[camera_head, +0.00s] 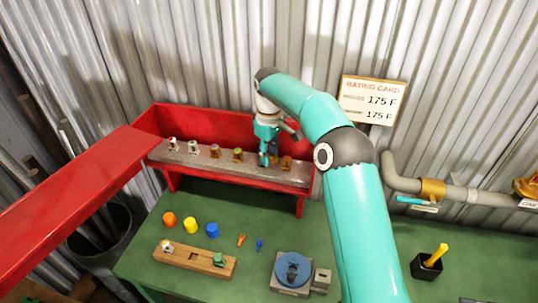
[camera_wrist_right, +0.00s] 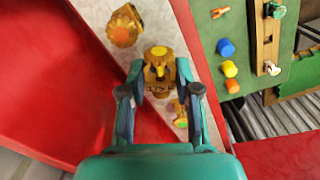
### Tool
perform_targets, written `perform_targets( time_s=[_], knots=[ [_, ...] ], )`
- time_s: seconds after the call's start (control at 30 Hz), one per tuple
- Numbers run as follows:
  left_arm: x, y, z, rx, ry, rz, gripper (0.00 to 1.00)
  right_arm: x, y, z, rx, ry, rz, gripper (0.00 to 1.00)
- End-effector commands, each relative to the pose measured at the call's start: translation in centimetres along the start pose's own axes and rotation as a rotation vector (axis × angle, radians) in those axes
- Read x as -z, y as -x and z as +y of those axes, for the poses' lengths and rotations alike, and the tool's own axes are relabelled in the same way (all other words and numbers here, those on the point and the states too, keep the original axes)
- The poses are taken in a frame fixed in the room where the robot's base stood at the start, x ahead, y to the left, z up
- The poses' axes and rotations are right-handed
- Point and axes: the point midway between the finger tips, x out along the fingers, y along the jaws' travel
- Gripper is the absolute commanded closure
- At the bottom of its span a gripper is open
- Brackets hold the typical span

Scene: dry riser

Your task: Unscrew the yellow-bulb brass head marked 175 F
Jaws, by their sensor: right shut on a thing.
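A brass head with a yellow bulb (camera_wrist_right: 159,62), its marking reading roughly 175 F, stands on the grey shelf in the right wrist view. My right gripper (camera_wrist_right: 160,92) is shut on it, one finger on each side. In the head view my right gripper (camera_head: 268,150) points down at the shelf (camera_head: 225,166) of the red rack, and its fingers largely hide the held head. Another brass head (camera_wrist_right: 124,26) stands beside it, and one with a green part (camera_wrist_right: 180,112) is partly hidden by a finger. My left gripper is not in view.
Several other heads, such as a white-topped one (camera_head: 173,144), line the shelf. Below, the green bench (camera_head: 150,250) holds coloured caps (camera_head: 190,225), a wooden block (camera_head: 195,259) and a blue round fixture (camera_head: 293,269). A rating card (camera_head: 372,100) reads 175 F. Pipes run along the right wall.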

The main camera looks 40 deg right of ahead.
Motion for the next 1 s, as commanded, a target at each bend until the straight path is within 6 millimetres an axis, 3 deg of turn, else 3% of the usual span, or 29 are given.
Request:
perform_targets(
  time_s=[0.5, 0.87, 1.0],
  knots=[
    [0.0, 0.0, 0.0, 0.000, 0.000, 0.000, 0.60, 0.1, 4.5, 0.0, -0.001, 0.001, 0.002, 1.00],
    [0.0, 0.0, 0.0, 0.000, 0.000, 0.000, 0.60, 0.0, 4.7, -0.1, 0.000, 0.002, 0.000, 1.00],
    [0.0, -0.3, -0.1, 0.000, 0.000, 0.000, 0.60, 0.7, 4.8, -1.7, 0.001, 0.037, 0.000, 1.00]
  ],
)
